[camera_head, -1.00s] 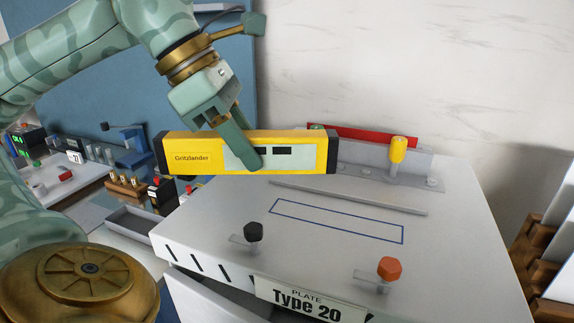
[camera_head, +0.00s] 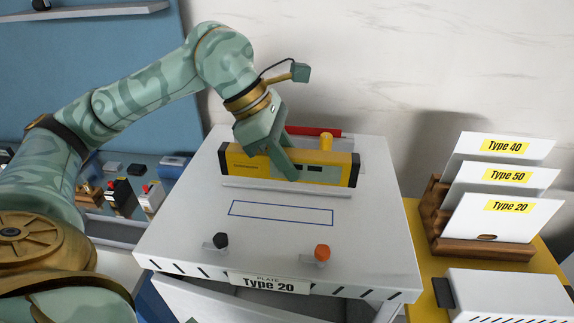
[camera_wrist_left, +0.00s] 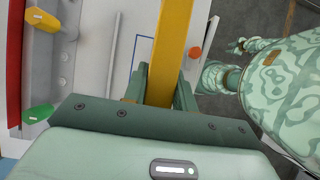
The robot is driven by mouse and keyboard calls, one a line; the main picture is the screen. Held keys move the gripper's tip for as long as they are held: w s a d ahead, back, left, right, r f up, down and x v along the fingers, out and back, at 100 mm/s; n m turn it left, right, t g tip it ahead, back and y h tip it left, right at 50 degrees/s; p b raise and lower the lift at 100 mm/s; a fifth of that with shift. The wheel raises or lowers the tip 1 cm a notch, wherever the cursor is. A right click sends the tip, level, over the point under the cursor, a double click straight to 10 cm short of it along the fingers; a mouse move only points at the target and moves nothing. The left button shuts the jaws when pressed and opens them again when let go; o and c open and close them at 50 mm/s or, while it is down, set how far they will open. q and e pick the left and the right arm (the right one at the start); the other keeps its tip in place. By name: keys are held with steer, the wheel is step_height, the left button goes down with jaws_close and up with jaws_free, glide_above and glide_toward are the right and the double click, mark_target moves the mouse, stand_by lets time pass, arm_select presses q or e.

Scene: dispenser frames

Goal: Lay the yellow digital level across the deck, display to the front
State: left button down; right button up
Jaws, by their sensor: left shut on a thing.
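The yellow digital level (camera_head: 331,172) is upright on its long edge over the back of the white deck (camera_head: 175,225), its display side facing the front. It also shows in the wrist view (camera_wrist_left: 171,50), end-on, running away between the fingers. My left gripper (camera_head: 284,168) is shut on the level near its middle, and one finger covers part of the display. A blue outlined rectangle (camera_head: 282,213) on the deck is bare, in front of the level. The gap between level and deck is hard to judge. My right gripper does not show.
A black knob (camera_head: 221,240) and an orange knob (camera_head: 322,252) stand near the deck's front. A low strip (camera_head: 290,190) lies before the level. A yellow knob (camera_head: 326,142) and red bar (camera_head: 315,131) are behind it. A card rack (camera_head: 470,248) stands right of the deck.

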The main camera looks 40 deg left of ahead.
arm_select(q)
steer(key=w+a+f+p, duration=0.1)
steer(key=w+a+f, duration=0.1)
steer(key=w+f, duration=0.1)
steer(key=w+a+f, duration=0.3)
steer(key=w, duration=0.1)
steer(key=w+a+f+p, duration=0.1)
steer(key=w+a+f, duration=0.2)
steer(key=w, duration=0.1)
steer(key=shift+a+p, duration=0.1)
steer(key=shift+p, duration=0.25)
steer(key=shift+w+a+f, duration=0.15)
steer(key=shift+w+f, duration=0.05)
steer(key=shift+f, duration=0.1)
step_height(320, 180, down, 3)
steer(key=shift+w+f+p, duration=0.1)
steer(key=shift+w+p, duration=0.05)
steer(key=shift+p, duration=0.4)
steer(key=shift+a+f, duration=0.1)
steer(key=shift+f, duration=0.1)
steer(key=c, duration=1.1)
jaws_free()
steer(key=shift+f, duration=0.1)
